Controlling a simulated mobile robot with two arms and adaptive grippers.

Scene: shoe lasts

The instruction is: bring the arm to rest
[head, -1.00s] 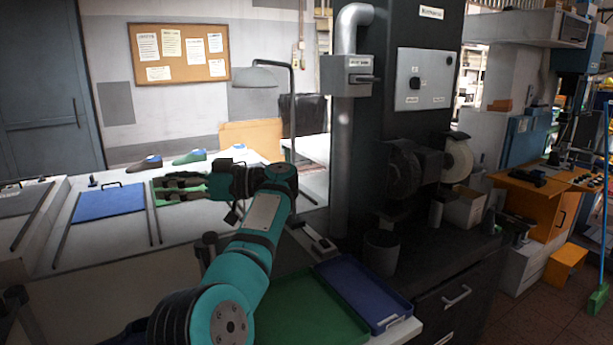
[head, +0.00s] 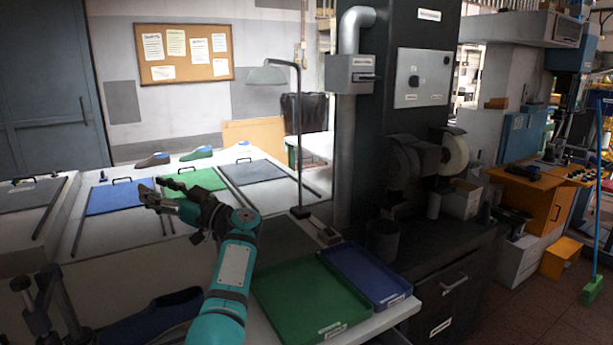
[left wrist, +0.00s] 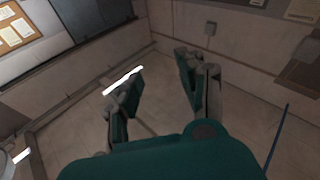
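My left arm comes up from the bottom of the head view. Its left gripper (head: 158,190) is above the white bench, in front of the green mat. The left wrist view shows its two fingers (left wrist: 162,80) spread apart with nothing between them, over bare floor and wall. My right gripper is in neither view. Three shoe lasts stand at the back of the bench: a dark brown one (head: 153,160), a green one (head: 197,153) and a pale one (head: 238,146). A large dark blue shoe-like form (head: 150,318) lies at the lower left, partly hidden by my arm.
The bench carries a blue mat (head: 115,198), a green mat (head: 205,180) and a grey mat (head: 252,172). A green tray (head: 310,300) and a blue tray (head: 365,275), both empty, lie right of my arm. A lamp (head: 298,130) and a dark grinding machine (head: 420,165) stand beyond.

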